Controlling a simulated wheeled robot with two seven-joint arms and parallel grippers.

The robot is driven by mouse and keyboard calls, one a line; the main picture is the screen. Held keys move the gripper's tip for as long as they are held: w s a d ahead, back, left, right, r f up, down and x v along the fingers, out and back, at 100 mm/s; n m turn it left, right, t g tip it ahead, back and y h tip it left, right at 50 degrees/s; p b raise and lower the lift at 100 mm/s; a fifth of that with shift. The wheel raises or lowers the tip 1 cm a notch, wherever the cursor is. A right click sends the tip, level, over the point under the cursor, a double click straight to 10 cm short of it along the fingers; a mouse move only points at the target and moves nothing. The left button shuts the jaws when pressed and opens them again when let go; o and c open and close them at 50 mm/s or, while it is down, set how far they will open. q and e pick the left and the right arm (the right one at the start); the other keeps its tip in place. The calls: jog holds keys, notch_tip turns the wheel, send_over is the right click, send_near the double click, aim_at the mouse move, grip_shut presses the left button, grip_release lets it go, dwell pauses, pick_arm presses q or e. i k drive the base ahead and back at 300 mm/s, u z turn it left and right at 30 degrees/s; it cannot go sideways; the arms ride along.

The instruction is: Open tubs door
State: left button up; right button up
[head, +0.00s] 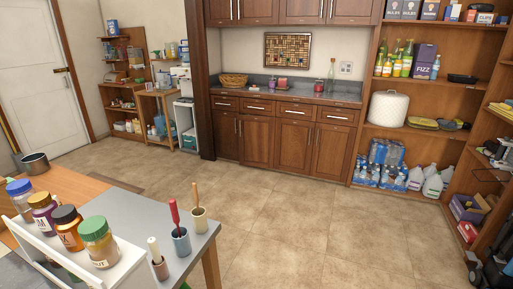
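A white door (40,78) stands in the wall at the far left and looks shut. A dark latch or handle (62,70) sits near its right edge. Nothing that I can name as a tub is clearly visible, so I cannot tell which door is the tubs door. Wooden base cabinets (257,140) along the back wall have several shut doors with long upright handles. Neither of my grippers is in view.
Shelves (366,100) at right hold bottles; water packs (369,170) and jugs sit low. Dark items (490,268) lie bottom right. The tiled floor (310,225) is clear.

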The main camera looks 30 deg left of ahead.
aim_at(255, 133)
jog(key=u, duration=0.25)
jog(key=i, duration=3.6)
jog(key=u, duration=2.35)
jog(key=i, duration=2.75)
jog(key=z, duration=1.75)
